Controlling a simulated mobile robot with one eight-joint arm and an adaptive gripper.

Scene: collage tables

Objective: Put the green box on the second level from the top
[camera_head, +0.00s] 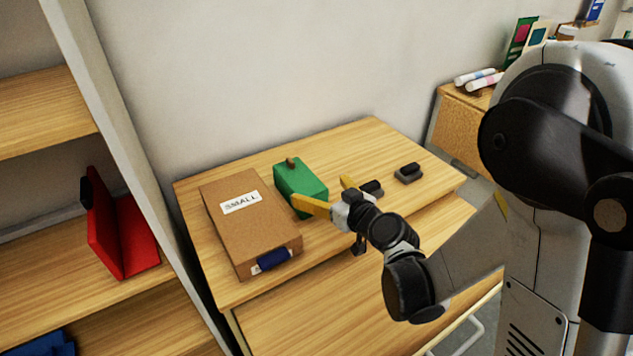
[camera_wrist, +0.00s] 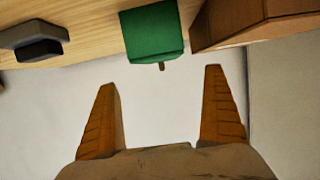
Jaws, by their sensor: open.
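The green box (camera_head: 298,184) stands on the wooden table, just right of a cardboard box labelled SMALL. A small brown knob shows on its top. In the wrist view the green box (camera_wrist: 153,34) is ahead of the fingers, roughly between them but beyond their tips. My gripper (camera_head: 322,194) is open, its two orange-yellow fingers near the box's front right side, with nothing between them. In the wrist view my gripper (camera_wrist: 163,78) shows both fingers spread wide. A wooden shelf unit (camera_head: 45,112) with several levels stands at the left; its top is out of view.
The cardboard box (camera_head: 245,222) sits close against the green box's left. Dark small objects (camera_head: 408,173) lie on the table's right. A red object (camera_head: 122,230) and a blue object (camera_head: 42,342) occupy shelf levels. The shelf's white side panel (camera_head: 115,130) stands beside the table (camera_head: 360,135).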

